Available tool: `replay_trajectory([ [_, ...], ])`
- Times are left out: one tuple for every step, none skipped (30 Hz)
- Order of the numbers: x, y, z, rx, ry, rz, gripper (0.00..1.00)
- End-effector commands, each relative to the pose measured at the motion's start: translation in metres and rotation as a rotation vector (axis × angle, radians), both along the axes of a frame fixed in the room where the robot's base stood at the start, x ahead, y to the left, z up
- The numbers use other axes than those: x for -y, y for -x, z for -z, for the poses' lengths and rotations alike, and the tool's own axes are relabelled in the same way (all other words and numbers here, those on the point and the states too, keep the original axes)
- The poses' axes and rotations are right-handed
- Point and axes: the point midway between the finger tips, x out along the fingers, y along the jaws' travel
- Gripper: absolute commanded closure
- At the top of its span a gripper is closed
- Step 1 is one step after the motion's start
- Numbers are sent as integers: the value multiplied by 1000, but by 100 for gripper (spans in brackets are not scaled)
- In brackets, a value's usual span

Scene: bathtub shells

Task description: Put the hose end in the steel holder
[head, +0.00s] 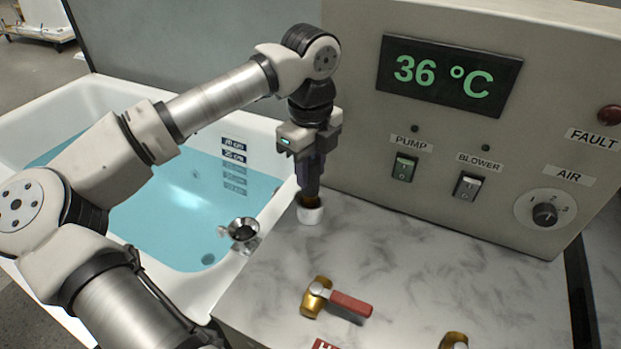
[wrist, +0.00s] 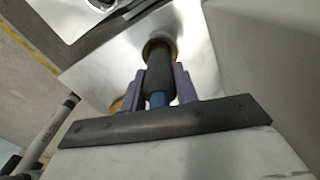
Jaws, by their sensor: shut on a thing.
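My gripper (head: 312,188) points straight down at the back left corner of the marble counter. It is shut on the hose end, which is mostly hidden by the fingers in the head view. In the wrist view the hose end (wrist: 159,74) is a dark sleeve with a blue part between the purple fingers and a brass-coloured part at its far end. The steel holder (head: 243,230), a shiny funnel-like ring, is on the tub rim, left of and nearer than my gripper.
The tub (head: 118,86) holds blue water at the left. The control panel (head: 450,130) rises close behind and right of my gripper. A brass valve with a red lever (head: 350,304) stands on the front of the counter (head: 410,250). The counter's middle is clear.

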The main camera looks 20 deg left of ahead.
Motion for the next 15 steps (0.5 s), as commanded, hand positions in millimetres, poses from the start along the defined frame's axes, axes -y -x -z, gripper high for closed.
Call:
replay_trajectory([
  [0,0,11,0,1,1,97],
  [0,0,12,0,1,1,97],
  [0,0,13,0,1,1,97],
  [0,0,12,1,0,1,97],
  [0,0,11,1,0,1,97],
  [0,0,11,1,0,1,97],
  [0,0,11,1,0,1,97],
  [0,0,11,1,0,0,97],
  [0,0,11,1,0,0,97],
  [0,0,11,1,0,0,97],
  [0,0,12,0,0,0,97],
  [0,0,14,0,0,0,97],
  [0,0,15,0,-1,0,97],
  [0,0,16,0,-1,0,97],
  [0,0,14,0,0,0,66],
])
